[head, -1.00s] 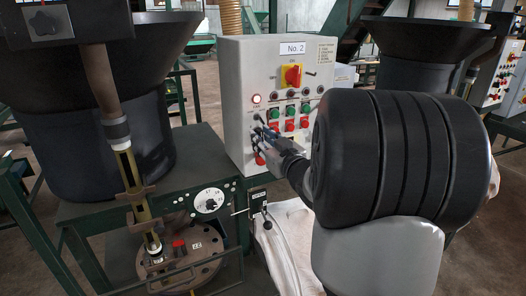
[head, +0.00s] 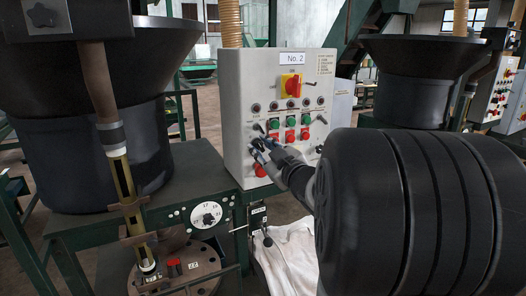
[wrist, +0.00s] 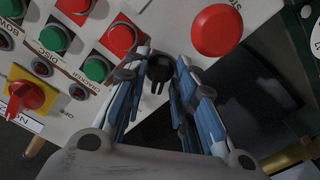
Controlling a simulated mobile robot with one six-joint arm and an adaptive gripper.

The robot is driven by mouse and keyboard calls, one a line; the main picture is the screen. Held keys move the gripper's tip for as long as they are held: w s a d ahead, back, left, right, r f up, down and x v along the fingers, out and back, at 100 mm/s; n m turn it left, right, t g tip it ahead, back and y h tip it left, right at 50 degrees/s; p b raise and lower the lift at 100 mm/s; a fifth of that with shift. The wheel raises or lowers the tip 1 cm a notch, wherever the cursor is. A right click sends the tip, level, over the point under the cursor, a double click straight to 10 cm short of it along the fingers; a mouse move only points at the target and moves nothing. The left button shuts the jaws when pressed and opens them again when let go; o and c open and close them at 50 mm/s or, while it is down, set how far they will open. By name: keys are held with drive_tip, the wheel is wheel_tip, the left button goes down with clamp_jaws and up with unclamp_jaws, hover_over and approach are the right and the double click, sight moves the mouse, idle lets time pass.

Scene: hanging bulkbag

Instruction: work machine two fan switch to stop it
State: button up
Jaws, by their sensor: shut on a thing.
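The grey control panel (head: 236,105) labelled No. 2 stands at the middle of the head view. My gripper (head: 260,148) is at its lower left, in front of the switches. In the wrist view a small black switch knob (wrist: 158,74) sits between the tips of my gripper (wrist: 158,68), which is shut on it. The fingers hide the knob's label, so I cannot read whether it says fan. The indicator lamp (head: 256,107) at the panel's left is dark.
A red stop button (wrist: 216,30) lies close to my fingers. Green and red buttons (head: 290,136) and a red-yellow main switch (head: 292,85) are on the same panel. A dark hopper (head: 100,140) stands left. A pale bag (head: 285,255) hangs below.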

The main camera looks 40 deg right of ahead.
drive_tip(key=o, duration=0.7)
drive_tip(key=v, duration=1.2)
drive_tip(key=shift+r, duration=0.1)
